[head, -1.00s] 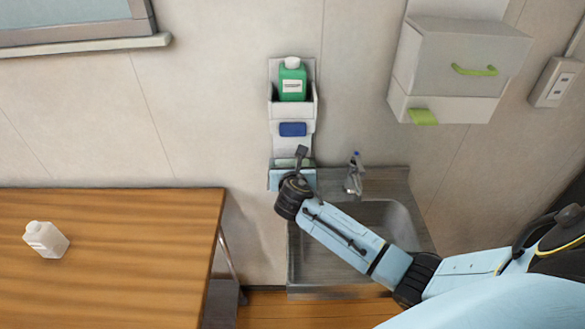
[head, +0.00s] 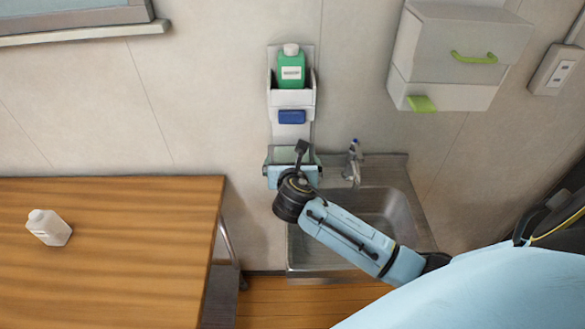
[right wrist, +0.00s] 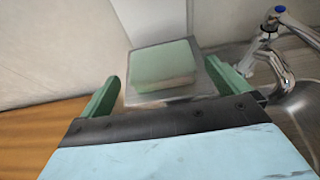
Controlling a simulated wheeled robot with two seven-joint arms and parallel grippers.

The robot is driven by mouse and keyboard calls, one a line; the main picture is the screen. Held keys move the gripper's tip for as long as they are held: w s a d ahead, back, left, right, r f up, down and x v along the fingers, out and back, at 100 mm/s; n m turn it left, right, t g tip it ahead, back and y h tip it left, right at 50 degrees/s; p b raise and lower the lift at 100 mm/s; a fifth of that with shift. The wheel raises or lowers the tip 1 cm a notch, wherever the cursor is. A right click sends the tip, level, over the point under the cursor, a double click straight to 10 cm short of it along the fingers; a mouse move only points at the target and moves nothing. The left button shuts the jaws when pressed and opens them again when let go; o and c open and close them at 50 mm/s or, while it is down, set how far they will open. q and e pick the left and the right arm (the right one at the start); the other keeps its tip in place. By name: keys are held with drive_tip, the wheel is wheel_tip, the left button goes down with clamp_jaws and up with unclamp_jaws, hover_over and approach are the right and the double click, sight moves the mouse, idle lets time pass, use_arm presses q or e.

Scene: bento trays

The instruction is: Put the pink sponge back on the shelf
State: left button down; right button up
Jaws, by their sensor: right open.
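No sponge in view looks pink. A sponge-like block (right wrist: 165,64) with a green top and a paler side lies flat on a small grey shelf (right wrist: 200,92) in the right wrist view. My right gripper (right wrist: 163,72) is open, with one green finger on the left and one on the right of the block. The block sits between and just beyond the fingertips; I cannot tell whether they touch it. In the head view my right gripper (head: 292,170) is at the bottom of the wall rack (head: 305,100) and hides most of that shelf. My left gripper is not in view.
The rack also holds a green bottle (head: 291,68) and a blue item (head: 292,117). A sink (head: 420,215) with a faucet (head: 353,158) is close on the right. A wooden table (head: 120,255) with a white bottle (head: 48,227) is at left; a wall cabinet (head: 460,55) is upper right.

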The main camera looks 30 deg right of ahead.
drive_tip(key=v, duration=0.6)
drive_tip(key=shift+s+a, duration=0.1)
drive_tip(key=shift+s, duration=0.05)
